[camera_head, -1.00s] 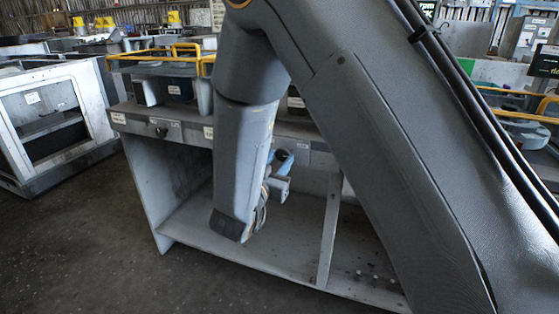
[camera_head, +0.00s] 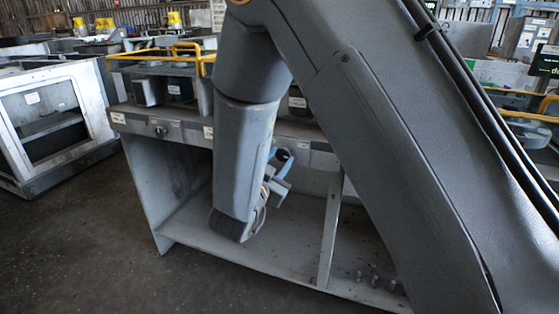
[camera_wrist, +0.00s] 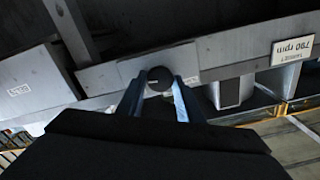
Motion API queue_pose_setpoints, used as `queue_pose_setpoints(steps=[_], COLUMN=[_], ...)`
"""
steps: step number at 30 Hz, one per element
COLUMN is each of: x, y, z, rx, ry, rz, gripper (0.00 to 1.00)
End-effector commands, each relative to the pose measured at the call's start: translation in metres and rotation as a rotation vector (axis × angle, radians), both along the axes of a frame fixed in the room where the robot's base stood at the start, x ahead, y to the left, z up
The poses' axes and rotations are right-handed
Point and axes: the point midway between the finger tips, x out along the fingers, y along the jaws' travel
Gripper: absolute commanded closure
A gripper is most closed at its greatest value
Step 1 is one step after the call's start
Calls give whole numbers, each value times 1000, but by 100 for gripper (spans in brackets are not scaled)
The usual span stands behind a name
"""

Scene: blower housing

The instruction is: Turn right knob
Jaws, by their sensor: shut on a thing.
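The right knob (camera_wrist: 159,76) is a dark round knob on the grey front rail (camera_wrist: 115,76), seen in the wrist view. My gripper (camera_wrist: 161,87) has its two blue fingers on either side of it, shut on it. In the head view my gripper (camera_head: 284,160) is at the front rail, and my arm hides part of it; the knob cannot be made out clearly there. Another knob (camera_head: 160,130) sits further left on the same rail.
The grey bench (camera_head: 185,215) has an open space under the rail with an upright divider (camera_head: 329,235). Yellow handrails (camera_head: 150,55) run above it. A white-framed cabinet (camera_head: 45,115) stands at the left. Labels such as "700 rpm" (camera_wrist: 292,50) are on the rail.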

Motion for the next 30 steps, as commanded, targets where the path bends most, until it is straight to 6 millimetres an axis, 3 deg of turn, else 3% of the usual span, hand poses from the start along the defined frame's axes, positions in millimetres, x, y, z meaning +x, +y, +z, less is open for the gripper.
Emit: queue_pose_setpoints(steps=[2,3,6,17,30], x=[0,0,0,-3,-63], y=[0,0,0,2,24], z=[1,1,1,0,0], rx=[0,0,0,-1,-1], ry=[-1,-1,-1,0,0], rz=[1,1,1,2,2], gripper=[89,65,48,48,48])
